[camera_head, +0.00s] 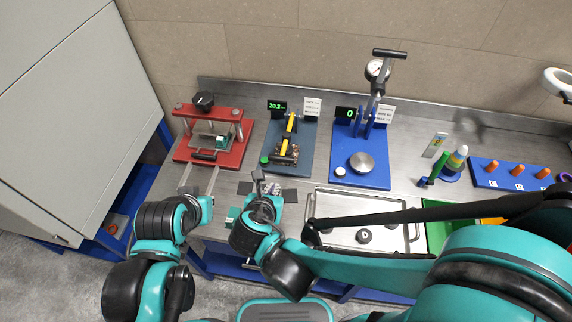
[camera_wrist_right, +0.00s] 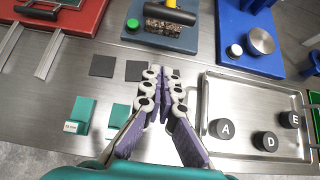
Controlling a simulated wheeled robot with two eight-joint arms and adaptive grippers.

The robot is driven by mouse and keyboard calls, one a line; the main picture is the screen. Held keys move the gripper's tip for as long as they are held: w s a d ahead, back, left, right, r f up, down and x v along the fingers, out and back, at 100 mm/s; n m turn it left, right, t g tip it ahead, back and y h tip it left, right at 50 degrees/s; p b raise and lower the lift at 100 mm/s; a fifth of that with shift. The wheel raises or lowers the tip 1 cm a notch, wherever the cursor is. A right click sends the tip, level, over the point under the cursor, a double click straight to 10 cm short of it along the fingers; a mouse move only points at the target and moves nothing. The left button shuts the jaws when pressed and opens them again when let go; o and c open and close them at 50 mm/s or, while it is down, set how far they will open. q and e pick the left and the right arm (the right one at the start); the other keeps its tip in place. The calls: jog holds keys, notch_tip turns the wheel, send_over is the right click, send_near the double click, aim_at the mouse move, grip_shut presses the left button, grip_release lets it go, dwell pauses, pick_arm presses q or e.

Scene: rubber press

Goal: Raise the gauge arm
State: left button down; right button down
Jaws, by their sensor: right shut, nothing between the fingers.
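A gauge with a yellow arm (camera_head: 291,123) stands on a dark blue-grey base (camera_head: 306,150) at the back, with a green-lit display (camera_head: 277,107). The arm lies low over a speckled block, which also shows in the right wrist view (camera_wrist_right: 168,27). My right gripper (camera_head: 266,183) is in front of that base, over the bench. In the right wrist view its fingers (camera_wrist_right: 162,78) are together, with nothing between them, pointing toward the block and apart from it. My left arm ends near the red press; its gripper fingers cannot be made out.
A red press (camera_head: 235,155) stands left. Right is a blue stand (camera_head: 377,180) with a dial gauge (camera_head: 376,69) and raised lever. A metal tray (camera_wrist_right: 213,83) holds black discs right of my gripper. Dark pads (camera_wrist_right: 103,66) and teal blocks (camera_wrist_right: 80,114) lie left.

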dwell(0.3)
jog(key=b+x, duration=0.3)
jog(key=x, duration=0.7)
jog(key=shift+f, duration=0.15)
jog(key=r, duration=0.2)
jog(key=w+r, duration=0.1)
jog(key=r, duration=0.1)
jog(key=shift+w+d, duration=0.1)
jog(key=shift+w, duration=0.1)
